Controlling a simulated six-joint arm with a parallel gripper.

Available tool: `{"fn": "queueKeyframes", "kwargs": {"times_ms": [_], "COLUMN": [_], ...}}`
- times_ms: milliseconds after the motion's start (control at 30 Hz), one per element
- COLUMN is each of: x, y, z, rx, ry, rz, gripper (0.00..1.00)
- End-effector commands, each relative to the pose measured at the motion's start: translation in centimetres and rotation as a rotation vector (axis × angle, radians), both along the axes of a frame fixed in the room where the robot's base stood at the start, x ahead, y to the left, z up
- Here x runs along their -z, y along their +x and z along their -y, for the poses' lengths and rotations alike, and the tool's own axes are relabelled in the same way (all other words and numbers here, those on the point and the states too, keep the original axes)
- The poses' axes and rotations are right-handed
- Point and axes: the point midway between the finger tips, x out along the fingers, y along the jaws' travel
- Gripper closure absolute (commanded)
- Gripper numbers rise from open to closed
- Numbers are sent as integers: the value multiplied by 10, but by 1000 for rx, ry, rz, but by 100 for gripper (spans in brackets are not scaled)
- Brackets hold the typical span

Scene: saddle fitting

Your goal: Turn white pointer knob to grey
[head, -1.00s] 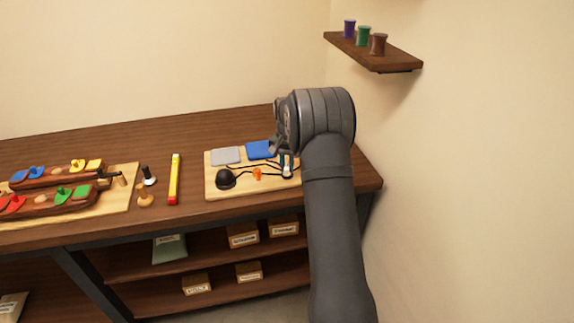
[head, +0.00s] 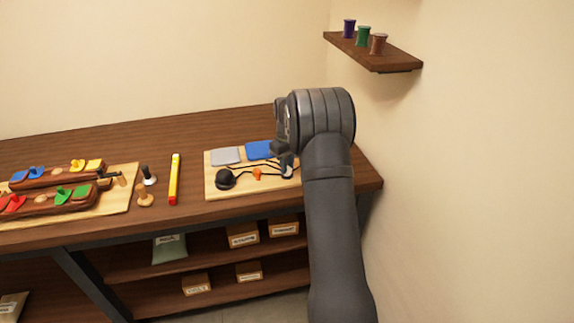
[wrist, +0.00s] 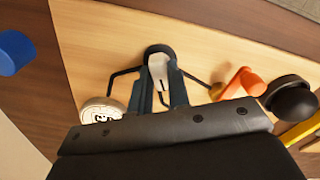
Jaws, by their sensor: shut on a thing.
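The white pointer knob (wrist: 158,70) sits between the two fingers in the wrist view, with a dark rounded end at its top. My gripper (head: 286,166) is down at the right end of the light wooden board (head: 214,187) and is shut on this knob. In the head view my gripper hides most of the knob, so its pointing direction is unclear there. A grey patch (head: 225,156) and a blue patch (head: 259,150) lie along the board's back edge, left of my gripper. Dark lines run over the board toward the knob.
An orange knob (head: 257,174) and a black dome (head: 225,179) stand on the board left of my gripper. A yellow-and-red bar (head: 174,180) lies farther left. A shelf with spools (head: 363,36) hangs on the wall, above and right.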

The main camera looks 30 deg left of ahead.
Motion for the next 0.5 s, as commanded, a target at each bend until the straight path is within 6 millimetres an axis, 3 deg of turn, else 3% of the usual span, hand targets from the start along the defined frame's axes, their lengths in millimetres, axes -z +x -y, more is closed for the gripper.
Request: {"fn": "queueKeyframes", "kwargs": {"times_ms": [500], "x": [0], "y": [0], "z": [-1], "rx": [-221], "ry": [2], "rz": [1], "gripper": [100]}}
